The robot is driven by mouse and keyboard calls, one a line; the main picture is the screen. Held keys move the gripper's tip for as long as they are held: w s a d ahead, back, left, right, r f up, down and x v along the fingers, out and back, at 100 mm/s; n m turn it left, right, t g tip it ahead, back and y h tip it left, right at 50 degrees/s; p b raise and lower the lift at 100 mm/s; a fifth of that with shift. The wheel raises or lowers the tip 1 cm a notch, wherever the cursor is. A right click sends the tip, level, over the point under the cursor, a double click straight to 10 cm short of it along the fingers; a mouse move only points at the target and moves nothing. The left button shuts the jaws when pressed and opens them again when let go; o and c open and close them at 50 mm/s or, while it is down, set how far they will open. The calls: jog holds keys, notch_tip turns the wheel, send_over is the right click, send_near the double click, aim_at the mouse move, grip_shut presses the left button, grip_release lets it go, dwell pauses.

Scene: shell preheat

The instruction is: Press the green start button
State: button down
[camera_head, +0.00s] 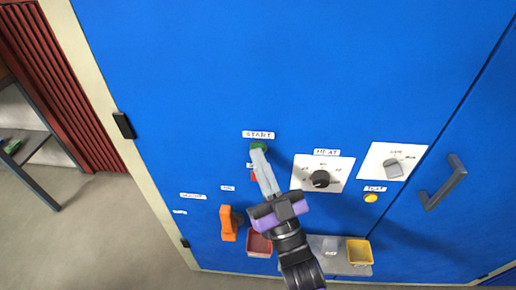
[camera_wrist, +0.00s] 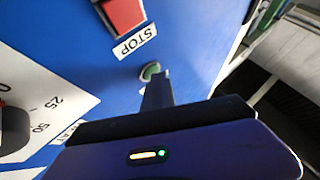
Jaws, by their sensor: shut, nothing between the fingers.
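The green start button (camera_head: 258,146) is on the blue cabinet front, under a white START label (camera_head: 258,134). My gripper (camera_head: 258,154) is shut and empty, its fingertips at the button's lower edge in the head view. In the wrist view, the green button (camera_wrist: 150,71) shows just beyond the fingertips (camera_wrist: 160,76), which overlap its edge. I cannot tell whether the fingertips touch the button. The red stop button (camera_wrist: 123,14) with its STOP label (camera_wrist: 134,43) is close beside it; in the head view my fingers partly cover the red button.
To the right are a HEAT dial (camera_head: 320,179), another switch panel (camera_head: 393,163), a yellow button (camera_head: 371,197) and a door handle (camera_head: 443,182). Below are an orange handle (camera_head: 229,223), a red bin (camera_head: 259,243) and a yellow bin (camera_head: 359,251). The panel above START is clear.

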jog(key=shift+s, duration=0.85)
jog(key=s, duration=0.5)
jog(key=shift+a, duration=0.1)
jog(key=shift+f, duration=0.1)
dwell(0.8)
